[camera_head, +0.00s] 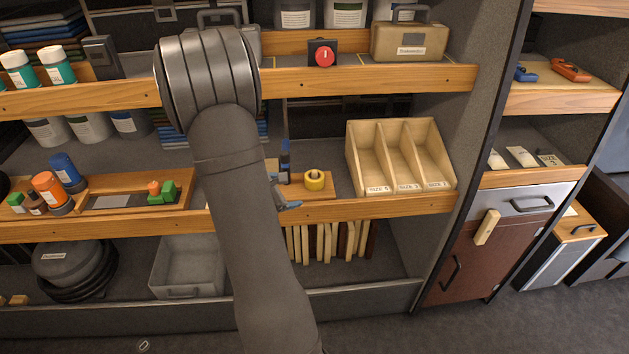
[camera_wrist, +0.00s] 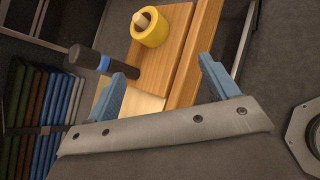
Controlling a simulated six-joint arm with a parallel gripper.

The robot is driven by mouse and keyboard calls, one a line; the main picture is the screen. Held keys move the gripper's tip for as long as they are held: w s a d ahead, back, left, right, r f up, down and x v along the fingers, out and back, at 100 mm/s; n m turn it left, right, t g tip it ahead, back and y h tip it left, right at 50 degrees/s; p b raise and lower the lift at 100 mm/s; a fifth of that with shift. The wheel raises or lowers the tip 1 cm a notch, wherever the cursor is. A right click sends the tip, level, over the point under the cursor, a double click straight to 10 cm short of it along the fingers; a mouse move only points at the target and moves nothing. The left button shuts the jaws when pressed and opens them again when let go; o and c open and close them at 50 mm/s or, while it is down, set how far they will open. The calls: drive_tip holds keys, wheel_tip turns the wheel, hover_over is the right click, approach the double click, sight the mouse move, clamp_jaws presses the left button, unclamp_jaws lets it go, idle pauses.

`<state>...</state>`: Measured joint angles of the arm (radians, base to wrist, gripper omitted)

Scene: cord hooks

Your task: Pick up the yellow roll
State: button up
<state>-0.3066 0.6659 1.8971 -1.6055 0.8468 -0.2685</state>
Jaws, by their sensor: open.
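The yellow roll (camera_head: 314,180) sits on a small wooden board (camera_head: 322,192) on the middle shelf, just right of my arm. In the wrist view the yellow roll (camera_wrist: 149,27) stands on the board (camera_wrist: 162,71) around a pale peg, beyond my fingertips. My gripper (camera_wrist: 160,85) has its two blue fingers spread apart with nothing between them. In the head view my arm hides most of the gripper, and only a bit of blue finger (camera_head: 290,205) shows below and left of the roll.
A black cylinder with a blue band (camera_wrist: 95,61) stands beside the roll. A wooden bin with three compartments (camera_head: 400,158) stands to the right on the same shelf. The wooden shelf edge (camera_head: 385,206) runs along the front. Upright boards (camera_head: 330,240) stand below.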

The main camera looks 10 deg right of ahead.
sight(311, 180)
drive_tip(key=w+d+f+n, duration=0.1)
drive_tip(key=w+d+f, duration=0.1)
drive_tip(key=w+d, duration=0.1)
drive_tip(key=w+d+f+n+t+h, duration=0.1)
drive_tip(key=w+d+n, duration=0.1)
drive_tip(key=w+d, duration=0.1)
drive_tip(key=w+d+f+n, duration=0.2)
drive_tip(key=w+d, duration=0.1)
drive_tip(key=w, duration=0.1)
drive_tip(key=shift+w+d+f, duration=0.1)
drive_tip(key=shift+d+f, duration=0.1)
drive_tip(key=shift+f, duration=0.15)
idle(0.3)
drive_tip(key=shift+c, duration=0.2)
drive_tip(key=shift+t+h, duration=0.3)
drive_tip(key=c, duration=1)
